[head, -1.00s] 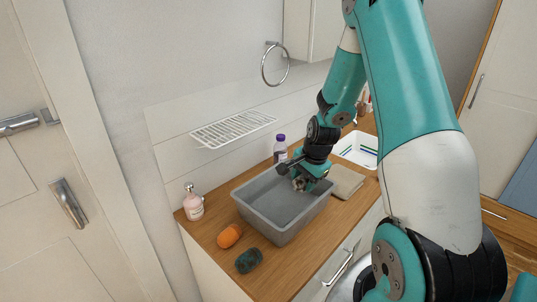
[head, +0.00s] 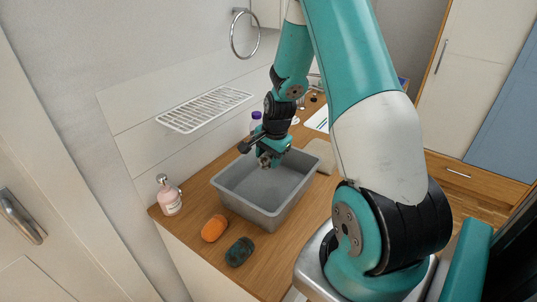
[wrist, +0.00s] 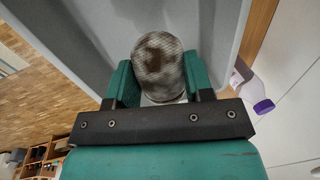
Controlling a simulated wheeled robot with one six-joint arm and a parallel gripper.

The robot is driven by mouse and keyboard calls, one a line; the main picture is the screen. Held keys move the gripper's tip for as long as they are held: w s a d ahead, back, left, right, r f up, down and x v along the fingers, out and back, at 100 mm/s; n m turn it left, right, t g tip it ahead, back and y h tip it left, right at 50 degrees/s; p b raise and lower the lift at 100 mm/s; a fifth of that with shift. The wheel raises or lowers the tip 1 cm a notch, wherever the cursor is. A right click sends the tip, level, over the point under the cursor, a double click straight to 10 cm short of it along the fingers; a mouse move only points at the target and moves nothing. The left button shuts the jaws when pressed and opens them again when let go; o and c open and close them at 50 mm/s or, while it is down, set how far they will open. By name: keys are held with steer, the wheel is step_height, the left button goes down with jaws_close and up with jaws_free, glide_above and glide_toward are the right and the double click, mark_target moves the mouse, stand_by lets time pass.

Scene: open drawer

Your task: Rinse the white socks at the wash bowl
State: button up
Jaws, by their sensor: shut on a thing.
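My gripper (head: 268,156) is shut on the white socks (wrist: 158,68), a rounded bundle with brown stains. In the wrist view the bundle sits between the two teal fingers, its far end sticking out past them. In the head view the socks look small and partly hidden by the gripper. The wash bowl (head: 246,205) is a grey rectangular tub on the wooden counter. My gripper holds the socks over the back part of the bowl. The bowl's grey inside also fills much of the wrist view (wrist: 75,35). I cannot tell whether the socks touch anything inside.
An orange bundle (head: 214,228) and a dark green bundle (head: 239,251) lie in front of the bowl. A folded beige cloth (head: 321,155) lies right. A wire rack (head: 205,108) hangs above.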

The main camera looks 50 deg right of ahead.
mark_target(267, 154)
step_height(267, 154, down, 10)
steer(key=b, duration=0.7)
steer(key=shift+f+b, duration=0.25)
steer(key=shift+b, duration=0.15)
steer(key=shift+r, duration=0.1)
stand_by(1.6)
step_height(267, 154, up, 13)
steer(key=p, duration=1.1)
steer(key=shift+r, duration=0.15)
stand_by(1.9)
steer(key=shift+r+p, duration=1.55)
steer(key=shift+r, duration=0.45)
